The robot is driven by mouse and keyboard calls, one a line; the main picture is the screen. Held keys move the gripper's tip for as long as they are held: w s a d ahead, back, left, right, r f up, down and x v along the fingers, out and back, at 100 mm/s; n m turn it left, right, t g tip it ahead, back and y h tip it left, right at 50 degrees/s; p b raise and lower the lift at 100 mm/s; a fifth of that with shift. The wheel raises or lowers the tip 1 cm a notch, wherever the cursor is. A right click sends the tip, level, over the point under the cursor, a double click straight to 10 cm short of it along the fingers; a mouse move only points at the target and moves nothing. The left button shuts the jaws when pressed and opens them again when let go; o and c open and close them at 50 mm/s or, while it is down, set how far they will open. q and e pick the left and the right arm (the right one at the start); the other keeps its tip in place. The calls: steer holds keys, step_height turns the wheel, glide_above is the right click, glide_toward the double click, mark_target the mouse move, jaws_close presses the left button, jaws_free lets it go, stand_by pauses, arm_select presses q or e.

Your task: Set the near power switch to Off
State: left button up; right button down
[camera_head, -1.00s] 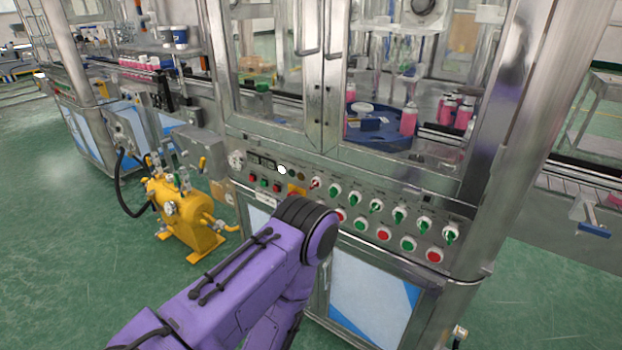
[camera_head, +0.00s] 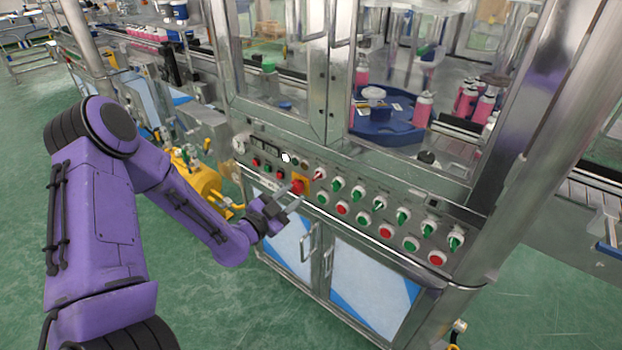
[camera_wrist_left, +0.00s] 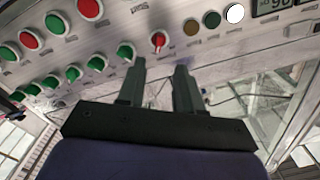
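A red-handled rotary switch (camera_head: 319,173) sits in the upper row of the machine's control panel (camera_head: 352,222). It is the likely power switch, but its label is too small to read. In the left wrist view this switch (camera_wrist_left: 158,41) shows upside down, just beyond the gap between my fingertips and apart from them. My left gripper (camera_head: 290,200) is in front of the panel, left of and below the switch in the head view. In the left wrist view my left gripper (camera_wrist_left: 161,66) is open and empty. My right gripper is not in view.
A red emergency stop (camera_head: 298,187) on a yellow plate is close beside my left gripper. Several green selectors, such as this one (camera_head: 337,184), run to the right, above green and red buttons. Cabinet doors with a handle (camera_head: 308,243) are below.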

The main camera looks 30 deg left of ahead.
mark_target(314, 179)
arm_select(q)
steer(key=w, duration=0.8)
steer(key=shift+w+d+f, duration=0.1)
steer(key=shift+w+d, duration=0.2)
steer(key=shift+d, duration=0.1)
jaws_close()
